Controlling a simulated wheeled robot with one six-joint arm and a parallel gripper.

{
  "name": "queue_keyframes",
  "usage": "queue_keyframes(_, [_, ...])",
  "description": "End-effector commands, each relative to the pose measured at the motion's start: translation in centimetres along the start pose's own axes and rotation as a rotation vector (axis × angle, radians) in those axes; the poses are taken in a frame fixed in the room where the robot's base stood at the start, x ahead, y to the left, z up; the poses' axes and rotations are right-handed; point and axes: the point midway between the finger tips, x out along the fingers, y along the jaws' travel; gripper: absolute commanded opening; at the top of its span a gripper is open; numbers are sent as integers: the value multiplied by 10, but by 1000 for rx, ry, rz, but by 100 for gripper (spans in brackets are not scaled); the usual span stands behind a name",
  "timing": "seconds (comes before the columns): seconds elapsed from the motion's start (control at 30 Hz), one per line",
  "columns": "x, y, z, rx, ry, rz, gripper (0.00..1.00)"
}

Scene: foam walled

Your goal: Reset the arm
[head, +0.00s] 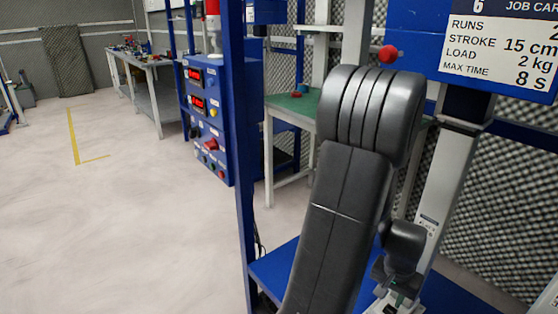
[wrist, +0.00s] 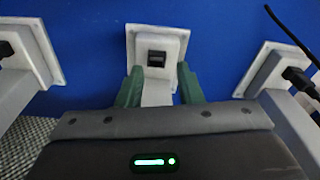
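My arm (head: 340,210) is bent in front of a blue-framed rig in the head view, its dark links hiding part of the rig. My gripper (wrist: 160,88) shows two green fingers standing apart in the wrist view. A pale fitting (wrist: 157,47) with a dark socket, on a blue surface, lies beyond and between the fingers. I see no clear grip on it. In the head view the wrist end (head: 403,248) is low, near the blue base plate, and the fingertips are too small to make out.
A blue control panel (head: 206,118) with red displays and knobs stands left of my arm. A job card (head: 503,45) hangs upper right. A slanted pale post (head: 440,185) is close to my wrist. A grey bench (head: 150,80) stands behind; the floor (head: 120,220) at left is clear.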

Motion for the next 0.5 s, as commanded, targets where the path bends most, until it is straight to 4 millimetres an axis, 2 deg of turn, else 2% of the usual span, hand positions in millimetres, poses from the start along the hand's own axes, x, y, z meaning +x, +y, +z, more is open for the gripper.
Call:
queue_keyframes(0.1, [4,4,-22,2,1,0,33])
queue_keyframes(0.3, [7,10,-46,1,0,0,33])
queue_keyframes(0.5, [20,9,-43,0,0,0,33])
